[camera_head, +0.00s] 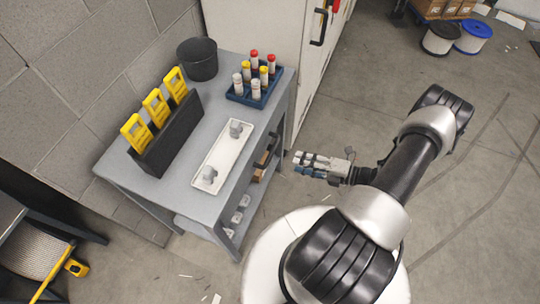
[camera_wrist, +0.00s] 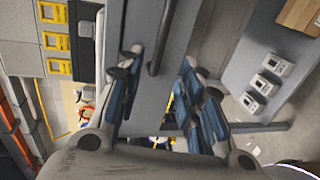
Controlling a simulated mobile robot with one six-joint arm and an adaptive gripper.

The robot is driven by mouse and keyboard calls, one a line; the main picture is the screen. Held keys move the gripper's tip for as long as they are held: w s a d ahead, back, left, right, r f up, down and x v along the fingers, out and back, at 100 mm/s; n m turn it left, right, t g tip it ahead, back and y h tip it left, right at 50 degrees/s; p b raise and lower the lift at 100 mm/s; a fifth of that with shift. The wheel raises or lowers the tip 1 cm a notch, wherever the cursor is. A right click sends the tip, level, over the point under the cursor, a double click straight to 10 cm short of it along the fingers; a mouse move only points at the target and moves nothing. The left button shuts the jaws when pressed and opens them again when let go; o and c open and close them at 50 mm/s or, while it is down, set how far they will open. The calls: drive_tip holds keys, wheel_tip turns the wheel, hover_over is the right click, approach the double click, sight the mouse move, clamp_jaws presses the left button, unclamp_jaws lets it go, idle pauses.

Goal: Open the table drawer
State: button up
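The grey table (camera_head: 213,118) stands against the block wall in the head view. Its drawer, on the side facing me, has a dark bar handle (camera_head: 267,150); the drawer looks closed. In the wrist view the grey drawer front (camera_wrist: 143,98) lies ahead, with the black handle (camera_wrist: 162,38) running lengthwise between the fingertips in the picture. My gripper (camera_head: 304,163) is to the right of the handle in the head view, with a small gap between them. In the wrist view its fingers (camera_wrist: 160,60) are spread apart, with nothing gripped.
On the tabletop are a black bin (camera_head: 197,62), a blue rack (camera_head: 250,97) of capped tubes, a white tray (camera_head: 213,166) and a black holder (camera_head: 172,140) with yellow tools. White devices (camera_wrist: 270,75) sit on the lower shelf.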

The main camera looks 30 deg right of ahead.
sight(270, 154)
drive_tip(key=b+x, duration=0.2)
drive_tip(key=x, duration=1)
drive_tip(key=shift+w+a, duration=0.2)
drive_tip(key=shift+c, duration=0.5)
clamp_jaws()
